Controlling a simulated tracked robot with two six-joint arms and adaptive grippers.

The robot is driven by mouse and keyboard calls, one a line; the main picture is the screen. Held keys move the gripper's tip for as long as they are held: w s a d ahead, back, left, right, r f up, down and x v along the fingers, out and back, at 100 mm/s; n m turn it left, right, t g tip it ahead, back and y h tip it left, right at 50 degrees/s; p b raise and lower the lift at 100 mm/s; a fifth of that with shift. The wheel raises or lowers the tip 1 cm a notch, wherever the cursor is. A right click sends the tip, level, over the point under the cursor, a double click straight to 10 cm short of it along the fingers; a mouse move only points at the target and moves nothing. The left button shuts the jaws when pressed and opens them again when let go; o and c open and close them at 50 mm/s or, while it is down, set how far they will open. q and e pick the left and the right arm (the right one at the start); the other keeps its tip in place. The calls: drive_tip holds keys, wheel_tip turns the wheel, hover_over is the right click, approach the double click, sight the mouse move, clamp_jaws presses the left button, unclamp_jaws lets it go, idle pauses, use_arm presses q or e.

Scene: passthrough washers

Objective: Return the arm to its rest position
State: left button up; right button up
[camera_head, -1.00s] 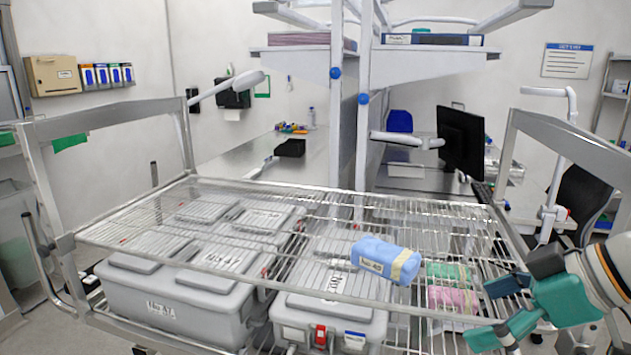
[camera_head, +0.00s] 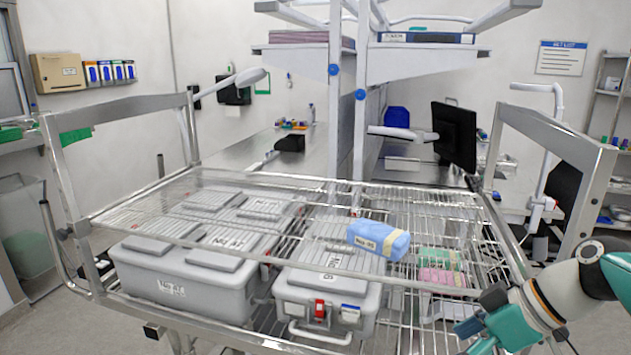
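My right arm comes in from the right edge, and its teal gripper (camera_head: 480,335) is low at the bottom right, in front of the cart's right corner. Nothing can be made out in it, and its finger gap is not clear from this angle. My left arm and gripper are not in view. A blue wrapped pack (camera_head: 372,239) with a pale label band lies on the wire shelf (camera_head: 440,205) of the cart, apart from the gripper.
Large grey lidded cases (camera_head: 190,285) and a smaller grey case (camera_head: 325,295) with a red latch sit on the cart. Green (camera_head: 445,259) and pink (camera_head: 442,278) packs lie behind my gripper. The cart's right metal post (camera_head: 585,200) stands close to my arm.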

drive_tip(key=s+a+f+m+g, duration=0.1)
drive_tip(key=s+a+f+g, duration=0.1)
drive_tip(key=f, duration=1)
drive_tip(key=s+a+f+m+g, duration=0.1)
drive_tip(key=a+f+g, duration=0.15)
drive_tip(key=f, duration=0.85)
drive_tip(key=s+a+f+m+h, duration=0.1)
drive_tip(key=s+a+f+m, duration=0.15)
drive_tip(key=s+f, duration=0.75)
drive_tip(key=s+a+f+m+h, duration=0.15)
drive_tip(key=s+f+m, duration=0.25)
drive_tip(key=s+f, duration=0.55)
drive_tip(key=w+f+m+t, duration=0.2)
drive_tip(key=w+m, duration=0.1)
drive_tip(key=w, duration=0.3)
drive_tip(key=shift+w+d+f, duration=0.35)
drive_tip(key=shift+h, duration=0.25)
